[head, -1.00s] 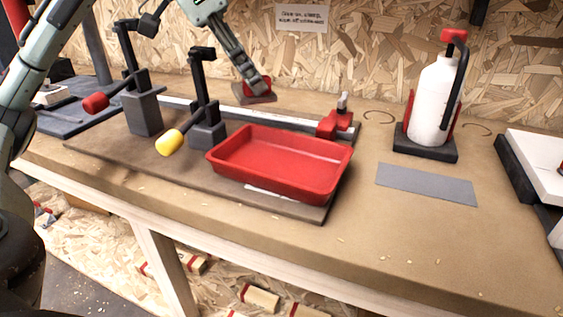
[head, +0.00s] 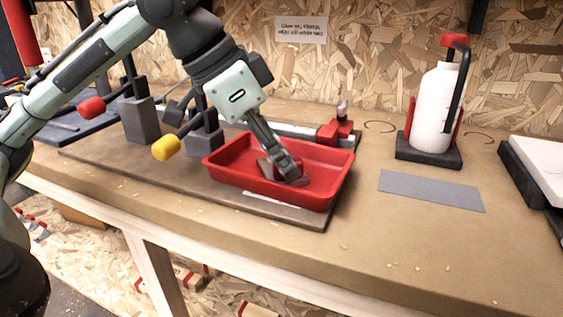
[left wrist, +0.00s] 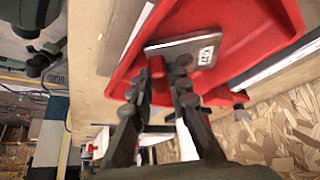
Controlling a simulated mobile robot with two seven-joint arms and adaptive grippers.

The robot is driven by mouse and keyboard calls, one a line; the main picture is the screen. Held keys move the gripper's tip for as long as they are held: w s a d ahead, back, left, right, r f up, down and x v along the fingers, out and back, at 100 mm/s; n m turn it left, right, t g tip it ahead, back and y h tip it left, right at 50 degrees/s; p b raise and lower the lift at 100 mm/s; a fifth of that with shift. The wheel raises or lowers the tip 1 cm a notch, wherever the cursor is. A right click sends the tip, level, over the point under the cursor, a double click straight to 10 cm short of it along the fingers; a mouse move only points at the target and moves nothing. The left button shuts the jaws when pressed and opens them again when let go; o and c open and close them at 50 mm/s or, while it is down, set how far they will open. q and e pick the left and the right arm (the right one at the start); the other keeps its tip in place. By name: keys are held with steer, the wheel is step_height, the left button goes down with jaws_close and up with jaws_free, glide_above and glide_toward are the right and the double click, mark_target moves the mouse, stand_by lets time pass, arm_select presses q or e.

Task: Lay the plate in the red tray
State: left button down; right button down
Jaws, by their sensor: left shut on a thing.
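The red tray (head: 325,190) sits on the bench board, and its wall also fills the left wrist view (left wrist: 265,28). My left gripper (head: 288,178) reaches down inside the tray and is shut on the plate. The plate (head: 265,168) is a small dark grey piece low within the tray walls, partly hidden by the fingers. In the left wrist view the plate (left wrist: 190,48) is a flat grey metal piece with a white label, and a red part of it shows by the fingertips. I cannot tell whether the plate touches the tray floor. My right gripper is not in view.
Two clamps with a red handle (head: 92,107) and a yellow handle (head: 166,147) stand left of the tray. A red clamp stop (head: 335,131) is behind it. A white bottle (head: 436,105) stands to the right, near a grey strip (head: 430,189). The bench front is clear.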

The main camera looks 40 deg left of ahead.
arm_select(q)
steer(key=shift+f, duration=0.1)
steer(key=c, duration=1.5)
jaws_free()
steer(key=shift+o, duration=0.2)
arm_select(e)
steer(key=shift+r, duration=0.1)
